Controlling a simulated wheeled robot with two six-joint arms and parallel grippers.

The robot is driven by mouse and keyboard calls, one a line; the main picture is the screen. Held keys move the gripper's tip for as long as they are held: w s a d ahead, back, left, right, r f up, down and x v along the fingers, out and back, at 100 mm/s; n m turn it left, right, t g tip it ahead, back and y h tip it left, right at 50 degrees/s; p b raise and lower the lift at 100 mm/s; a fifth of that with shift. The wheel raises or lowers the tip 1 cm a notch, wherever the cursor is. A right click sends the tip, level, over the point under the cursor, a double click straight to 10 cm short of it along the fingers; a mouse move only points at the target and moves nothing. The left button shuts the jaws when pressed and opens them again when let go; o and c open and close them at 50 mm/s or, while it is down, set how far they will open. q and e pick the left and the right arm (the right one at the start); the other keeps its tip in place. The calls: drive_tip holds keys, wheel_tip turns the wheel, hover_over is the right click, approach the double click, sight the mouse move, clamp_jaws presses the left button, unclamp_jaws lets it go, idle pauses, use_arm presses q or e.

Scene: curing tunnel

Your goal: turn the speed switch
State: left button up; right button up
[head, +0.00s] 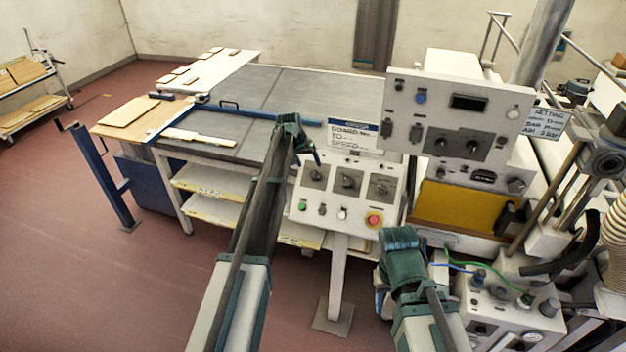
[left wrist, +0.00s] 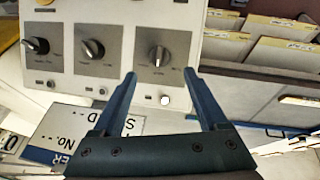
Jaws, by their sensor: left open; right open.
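A light grey control panel (head: 345,205) stands on a post in the head view, with three rotary switches on dark square plates in a row: left (head: 316,175), middle (head: 347,181) and right (head: 380,187). Their labels are too small to read, so I cannot tell which is the speed switch. My left gripper (head: 306,148) is open at the panel's upper left. In the left wrist view the panel is upside down, and the head view's left switch (left wrist: 158,55) appears just beyond and between the open fingertips (left wrist: 160,74). My right gripper (head: 402,240) is open and empty, lower right of the panel.
A sign (head: 352,137) stands behind the panel's top edge. A larger switch cabinet (head: 460,110) is to the right. The panel's lower row holds a red button (head: 374,220) and a green one (head: 302,206). A grey worktable (head: 290,95) lies behind.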

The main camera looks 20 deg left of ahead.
sight(313, 172)
use_arm(q)
drive_tip(key=b+x, duration=0.6)
drive_tip(key=x, duration=0.1)
drive_tip(key=shift+w+f, duration=0.15)
drive_tip(key=shift+f, duration=0.2)
drive_tip(key=shift+r, duration=0.1)
clamp_jaws()
